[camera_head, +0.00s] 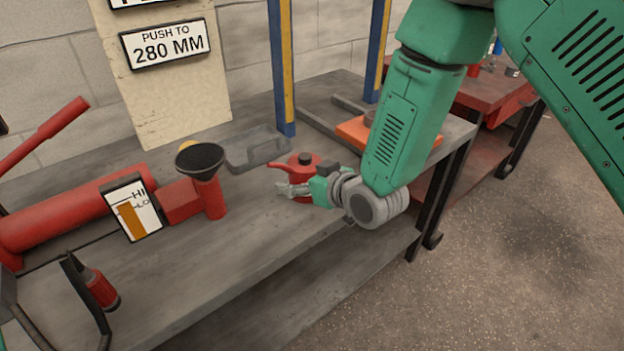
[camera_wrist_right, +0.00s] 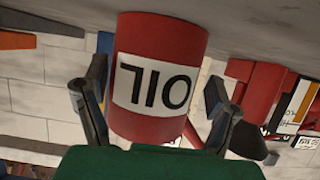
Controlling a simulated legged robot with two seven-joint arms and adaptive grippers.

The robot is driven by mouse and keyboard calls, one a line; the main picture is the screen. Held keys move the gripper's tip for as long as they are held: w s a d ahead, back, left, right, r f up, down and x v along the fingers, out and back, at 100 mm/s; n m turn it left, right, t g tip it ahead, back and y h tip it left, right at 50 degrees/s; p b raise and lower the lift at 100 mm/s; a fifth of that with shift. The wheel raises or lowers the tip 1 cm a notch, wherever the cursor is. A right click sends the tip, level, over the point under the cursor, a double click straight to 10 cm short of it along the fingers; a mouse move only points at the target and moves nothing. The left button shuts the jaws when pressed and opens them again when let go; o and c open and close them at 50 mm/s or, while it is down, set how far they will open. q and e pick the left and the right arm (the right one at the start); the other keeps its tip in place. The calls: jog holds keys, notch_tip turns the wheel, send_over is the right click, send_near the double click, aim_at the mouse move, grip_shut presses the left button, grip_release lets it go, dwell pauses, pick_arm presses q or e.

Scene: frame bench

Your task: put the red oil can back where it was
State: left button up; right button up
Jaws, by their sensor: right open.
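The red oil can (camera_head: 303,160), with a dark cap and a spout to the left, stands upright on the grey bench. My right gripper (camera_head: 287,189) is at the can's near side, low down, and partly hides it. In the right wrist view, which is upside down, the can (camera_wrist_right: 160,35) shows its white OIL label between the two dark fingers of the gripper (camera_wrist_right: 155,85). The fingers are spread, with visible gaps on both sides of the can.
A shallow grey tray (camera_head: 256,147) lies just behind the can. A red pump with a black funnel (camera_head: 200,158) and a level card (camera_head: 132,208) stand to the left. Blue-yellow posts (camera_head: 281,70) rise behind.

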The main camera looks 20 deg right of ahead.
jog(key=p+v, duration=0.2)
jog(key=v, duration=0.9)
jog(key=shift+w+d, duration=0.1)
jog(key=shift+d, duration=0.05)
jog(key=s+d+f+m+g+h, duration=0.1)
jog(key=s+d+f+g, duration=0.1)
jog(key=s+f+g, duration=0.2)
jog(key=s+d+f+m+g+h, duration=0.1)
jog(key=s+d+f+g+h, duration=0.1)
jog(key=s+f, duration=0.8)
jog(key=s+d+f+m+g+h, duration=0.1)
jog(key=s+d+f+g, duration=0.3)
jog(key=s, duration=0.9)
notch_tip(320, 180, down, 4)
jog(key=shift+r+g+h+p, duration=0.1)
jog(key=shift+g+h+p, duration=0.3)
jog(key=shift+g, duration=0.6)
